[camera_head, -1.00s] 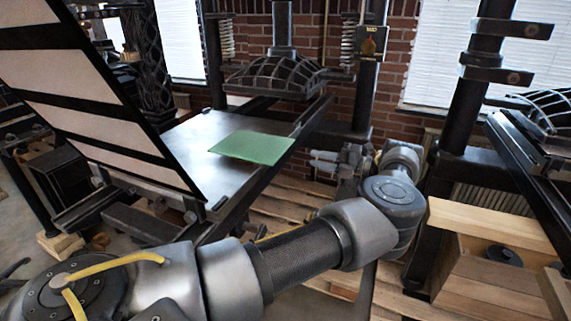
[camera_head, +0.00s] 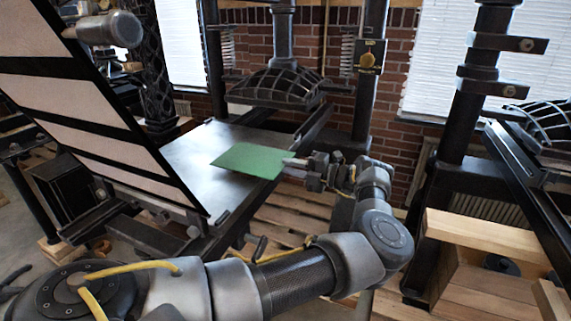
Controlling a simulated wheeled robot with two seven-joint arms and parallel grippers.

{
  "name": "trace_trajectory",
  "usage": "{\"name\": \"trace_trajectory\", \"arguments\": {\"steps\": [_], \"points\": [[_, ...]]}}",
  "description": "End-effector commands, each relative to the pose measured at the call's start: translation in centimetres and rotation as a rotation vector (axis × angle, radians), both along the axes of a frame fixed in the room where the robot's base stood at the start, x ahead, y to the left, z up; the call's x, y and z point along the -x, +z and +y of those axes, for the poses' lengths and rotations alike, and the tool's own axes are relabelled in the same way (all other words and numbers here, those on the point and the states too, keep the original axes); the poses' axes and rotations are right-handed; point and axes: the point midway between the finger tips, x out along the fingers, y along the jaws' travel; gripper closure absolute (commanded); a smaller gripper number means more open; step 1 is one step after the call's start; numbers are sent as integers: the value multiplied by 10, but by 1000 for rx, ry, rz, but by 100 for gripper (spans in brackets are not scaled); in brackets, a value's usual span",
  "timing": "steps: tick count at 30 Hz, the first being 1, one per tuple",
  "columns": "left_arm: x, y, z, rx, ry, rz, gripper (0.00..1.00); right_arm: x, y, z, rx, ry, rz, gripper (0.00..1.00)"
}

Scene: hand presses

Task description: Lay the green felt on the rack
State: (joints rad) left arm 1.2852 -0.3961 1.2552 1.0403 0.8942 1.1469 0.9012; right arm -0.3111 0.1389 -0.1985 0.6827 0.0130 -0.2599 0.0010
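The green felt (camera_head: 246,160) lies flat on the grey metal bed (camera_head: 195,158) of the middle press, with its near right part reaching to the bed's right edge. My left gripper (camera_head: 287,165) points left at the felt's right edge, and its pale fingertips meet or overlap that edge. The gap between the fingers is too small to make out, so I cannot tell whether they are shut on the felt. My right gripper is not in view. I cannot make out a rack with certainty.
A tilted striped panel (camera_head: 85,125) rises along the bed's left side. The press's dark platen (camera_head: 275,88) hangs over the bed's far end. A wooden box (camera_head: 490,265) stands at the right, beside another press. A grey cylinder (camera_head: 108,29) shows at upper left.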

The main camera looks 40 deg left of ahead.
Motion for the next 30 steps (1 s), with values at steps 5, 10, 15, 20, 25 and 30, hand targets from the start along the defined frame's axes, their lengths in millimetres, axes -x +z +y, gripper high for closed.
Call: {"name": "trace_trajectory", "arguments": {"steps": [5, 10, 15, 20, 25, 30], "points": [[4, 0, 11, -1, 1, -1, 83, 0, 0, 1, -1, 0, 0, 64], [5, 0, 15, 0, -1, 0, 83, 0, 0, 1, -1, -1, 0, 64], [5, 0, 15, 0, 0, 0, 83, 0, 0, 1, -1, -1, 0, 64], [5, 0, 15, 0, 0, 0, 91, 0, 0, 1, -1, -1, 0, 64], [5, 0, 14, 0, 0, 0, 100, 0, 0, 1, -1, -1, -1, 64], [5, 3, 14, 0, 0, -1, 100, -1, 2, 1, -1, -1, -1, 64]]}}
